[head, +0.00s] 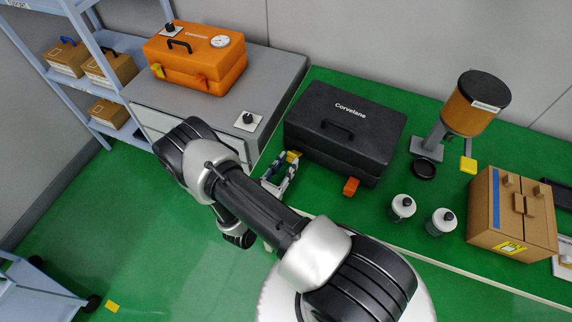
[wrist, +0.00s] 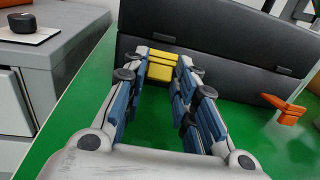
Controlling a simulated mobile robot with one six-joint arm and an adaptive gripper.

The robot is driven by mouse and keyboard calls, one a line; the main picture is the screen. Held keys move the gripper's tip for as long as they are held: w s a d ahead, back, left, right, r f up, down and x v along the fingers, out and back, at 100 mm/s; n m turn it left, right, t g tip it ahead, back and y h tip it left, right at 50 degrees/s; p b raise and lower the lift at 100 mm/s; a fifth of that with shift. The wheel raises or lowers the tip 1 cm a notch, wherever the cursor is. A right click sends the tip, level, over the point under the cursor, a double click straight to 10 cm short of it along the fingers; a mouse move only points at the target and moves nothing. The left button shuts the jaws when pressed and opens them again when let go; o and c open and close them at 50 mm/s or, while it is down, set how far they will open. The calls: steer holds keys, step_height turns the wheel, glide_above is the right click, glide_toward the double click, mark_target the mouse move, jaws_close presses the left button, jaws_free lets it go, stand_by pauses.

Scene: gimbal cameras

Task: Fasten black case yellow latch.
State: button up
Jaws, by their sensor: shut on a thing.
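The black case (head: 335,128), lettered "Corvelane", lies closed-looking on the green table (head: 435,185). Its front also fills the upper part of the wrist view (wrist: 225,60). The yellow latch (wrist: 161,66) is on the left part of the case front. My gripper (wrist: 163,58) reaches the case front with its two fingertips on either side of the yellow latch, shut on it. In the head view my gripper (head: 287,168) is at the front left of the case. An orange latch (head: 351,187) sticks out from the case front farther right; it also shows in the wrist view (wrist: 284,108).
An orange case (head: 190,65) stands on a grey cabinet (head: 275,75) to the left, beside a black knob (head: 248,118). Green table surface is bare left of my gripper.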

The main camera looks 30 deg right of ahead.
mark_target(290, 160)
steer(key=shift+d+r+y+p, duration=0.1)
steer(key=shift+r+y+p, duration=0.45)
steer(key=shift+p, duration=0.55)
steer(key=r+p, duration=0.1)
steer(key=g+y+p, duration=0.1)
steer(key=p, duration=0.1)
steer(key=shift+w+d+r+y, duration=0.2)
steer(key=shift+d+r+y, duration=0.1)
steer(key=shift+r, duration=0.1)
steer(key=y+p, duration=0.1)
steer(key=r+g+p, duration=0.1)
steer(key=p, duration=0.1)
steer(key=shift+w+d+y, duration=0.2)
steer(key=shift+d+y, duration=0.15)
jaws_close()
steer(key=shift+w+d+r+g+y+p, duration=0.1)
steer(key=shift+w+d+g+y+p, duration=0.15)
steer(key=shift+g+y+p, duration=0.5)
steer(key=shift+d, duration=0.1)
steer(key=o, duration=1)
jaws_free()
